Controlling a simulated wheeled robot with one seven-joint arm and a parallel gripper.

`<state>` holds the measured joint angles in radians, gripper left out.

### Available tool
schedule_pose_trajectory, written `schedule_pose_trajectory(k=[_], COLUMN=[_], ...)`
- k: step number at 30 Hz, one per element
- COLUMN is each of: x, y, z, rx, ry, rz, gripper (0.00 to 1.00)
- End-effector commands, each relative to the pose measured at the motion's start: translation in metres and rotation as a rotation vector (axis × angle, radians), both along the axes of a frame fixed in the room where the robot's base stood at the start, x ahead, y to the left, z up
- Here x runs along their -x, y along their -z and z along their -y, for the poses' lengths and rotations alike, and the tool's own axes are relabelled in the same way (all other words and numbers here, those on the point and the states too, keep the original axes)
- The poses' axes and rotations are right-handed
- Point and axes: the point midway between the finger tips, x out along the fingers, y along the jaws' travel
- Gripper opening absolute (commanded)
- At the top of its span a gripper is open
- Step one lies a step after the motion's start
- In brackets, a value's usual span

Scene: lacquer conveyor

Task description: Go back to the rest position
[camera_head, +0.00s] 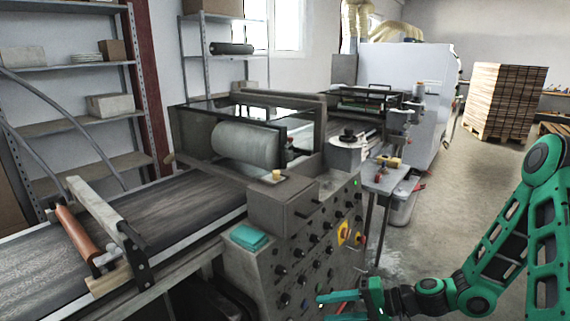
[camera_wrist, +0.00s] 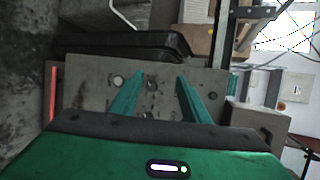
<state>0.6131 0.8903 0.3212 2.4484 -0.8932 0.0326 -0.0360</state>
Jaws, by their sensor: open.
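My gripper (camera_head: 338,302) is at the lower middle of the head view, at the end of my green and black arm, which comes in from the right. Its two green fingers stand apart with nothing visible between them. In the wrist view my gripper (camera_wrist: 162,84) points at a grey panel with round knobs (camera_wrist: 152,86), and its fingers are open and empty. In the head view the gripper is low in front of the machine's control panel (camera_head: 305,255). I cannot tell the exact gap between the fingertips and the panel.
A conveyor belt (camera_head: 170,212) with an orange-brown roller (camera_head: 74,237) runs along the left. A teal cloth or box (camera_head: 249,237) and a small yellow object (camera_head: 276,175) sit on the machine. A small side table (camera_head: 384,180) stands beyond. The floor (camera_head: 445,215) at right is open, with stacked boards (camera_head: 503,100) behind.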

Motion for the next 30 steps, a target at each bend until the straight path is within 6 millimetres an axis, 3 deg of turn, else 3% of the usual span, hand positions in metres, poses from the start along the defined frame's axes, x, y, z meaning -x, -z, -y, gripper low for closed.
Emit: schedule_pose_trajectory(k=[8, 14, 20, 30], x=[0.036, 0.058, 0.080, 0.128], y=[0.002, -0.010, -0.036, -0.101], z=[0.051, 0.099, 0.148, 0.221], rx=[0.311, 0.520, 0.710, 0.961], ry=[-0.163, -0.227, -0.246, -0.180], rz=[-0.007, -0.036, -0.081, -0.178], gripper=[0.42, 0.42, 0.42, 0.42])
